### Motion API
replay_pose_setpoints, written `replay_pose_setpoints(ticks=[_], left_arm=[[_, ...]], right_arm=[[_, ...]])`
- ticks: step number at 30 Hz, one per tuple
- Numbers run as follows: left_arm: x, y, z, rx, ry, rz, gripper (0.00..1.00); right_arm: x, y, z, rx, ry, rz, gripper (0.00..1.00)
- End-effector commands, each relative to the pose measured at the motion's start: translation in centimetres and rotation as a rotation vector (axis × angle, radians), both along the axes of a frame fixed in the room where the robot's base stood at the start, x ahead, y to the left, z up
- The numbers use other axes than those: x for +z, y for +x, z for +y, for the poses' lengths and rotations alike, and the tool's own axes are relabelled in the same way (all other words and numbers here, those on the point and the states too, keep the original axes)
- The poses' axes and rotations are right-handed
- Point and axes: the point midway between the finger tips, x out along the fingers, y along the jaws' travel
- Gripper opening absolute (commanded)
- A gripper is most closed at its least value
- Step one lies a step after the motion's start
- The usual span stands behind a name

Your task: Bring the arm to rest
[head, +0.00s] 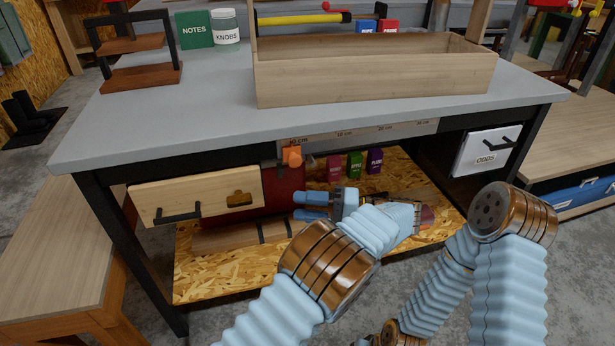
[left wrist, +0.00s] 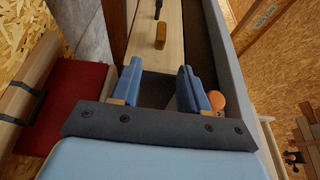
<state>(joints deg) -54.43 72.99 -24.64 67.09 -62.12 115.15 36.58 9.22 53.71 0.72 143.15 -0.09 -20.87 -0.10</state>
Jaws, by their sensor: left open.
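My left gripper (head: 312,206) is open and empty below the bench top, in front of the lower shelf. Its fingers point left in the head view. In the left wrist view the two blue fingers (left wrist: 162,88) stand apart with nothing between them.
The grey bench top (head: 200,122) carries a long wooden box (head: 375,82), a green notes box (head: 194,30) and a knobs jar (head: 226,28). A wooden drawer front (head: 205,195) and a white odds drawer (head: 487,151) sit below. Coloured boxes stand on the lower shelf (head: 205,282).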

Motion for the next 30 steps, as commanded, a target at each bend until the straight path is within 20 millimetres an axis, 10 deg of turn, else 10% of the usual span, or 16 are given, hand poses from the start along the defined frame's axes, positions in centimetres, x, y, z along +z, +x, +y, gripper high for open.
replay_pose_setpoints(ticks=[7, 13, 21, 30], left_arm=[[-2.8, 0.9, 2.1, -0.001, -0.059, 0.097, 0.45], [-15.6, 0.6, 9.6, 0.003, -0.400, 0.464, 0.45], [-33.6, -12.1, 12.4, 0.068, -1.293, 0.718, 0.45], [-35.6, -19.7, 9.7, 0.163, -1.923, 0.175, 0.45]], right_arm=[[0.0, 0.0, 0.0, 0.000, 0.000, 0.000, 0.43], [0.1, 0.0, 0.0, 0.000, 0.000, 0.001, 0.43], [0.2, 0.0, 0.1, 0.001, 0.001, 0.000, 0.43], [0.3, -0.1, 0.1, 0.002, 0.002, 0.001, 0.43]])
